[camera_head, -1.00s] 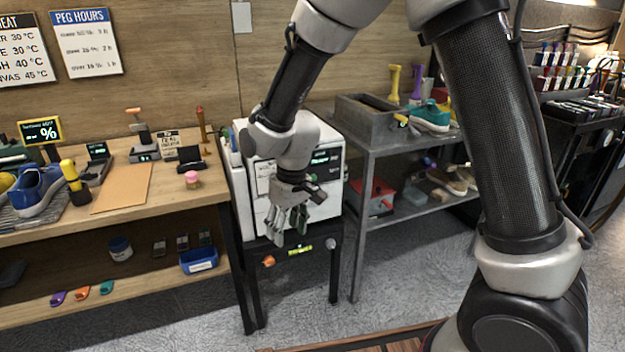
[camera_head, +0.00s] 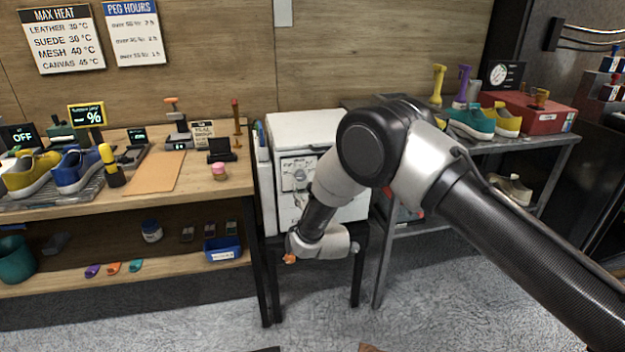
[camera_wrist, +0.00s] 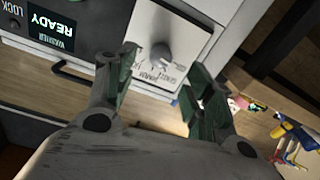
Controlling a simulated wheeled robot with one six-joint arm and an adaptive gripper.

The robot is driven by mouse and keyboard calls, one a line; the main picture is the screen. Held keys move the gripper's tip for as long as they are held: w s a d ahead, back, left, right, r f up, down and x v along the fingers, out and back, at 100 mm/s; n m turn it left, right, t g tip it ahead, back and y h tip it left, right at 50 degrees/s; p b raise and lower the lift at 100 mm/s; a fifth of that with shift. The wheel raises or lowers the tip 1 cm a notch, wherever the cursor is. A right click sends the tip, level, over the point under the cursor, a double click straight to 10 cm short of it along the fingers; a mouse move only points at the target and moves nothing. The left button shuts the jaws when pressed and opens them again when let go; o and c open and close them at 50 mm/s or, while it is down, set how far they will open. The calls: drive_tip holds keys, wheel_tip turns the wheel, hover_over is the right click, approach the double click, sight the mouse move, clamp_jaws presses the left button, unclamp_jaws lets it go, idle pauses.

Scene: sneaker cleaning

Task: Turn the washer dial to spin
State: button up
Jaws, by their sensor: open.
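The washer (camera_head: 345,130) is a white box on a dark stand. Its light dial plate (camera_head: 297,172) shows on the front, left of my arm. In the wrist view the round grey dial (camera_wrist: 160,54) stands on the printed plate (camera_wrist: 178,22), and a lit display (camera_wrist: 50,27) reads WASHER READY, rotated. My gripper (camera_wrist: 160,76) is open, with green-padded fingers either side of the dial's lower area. The dial appears beyond the fingertips, not gripped; the exact gap and its pointer setting cannot be told.
A wooden workbench (camera_head: 150,185) with shoes and tools stands left of the washer. A grey metal shelf (camera_head: 540,150) with shoes and a red box (camera_head: 530,112) stands right. In the wrist view, coloured items (camera_wrist: 295,138) lie at lower right. The floor in front is open.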

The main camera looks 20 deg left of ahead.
sight(302, 178)
drive_tip(key=x, duration=0.7)
drive_tip(key=shift+w+a, duration=0.2)
drive_tip(key=shift+a, duration=0.05)
drive_tip(key=c, duration=1)
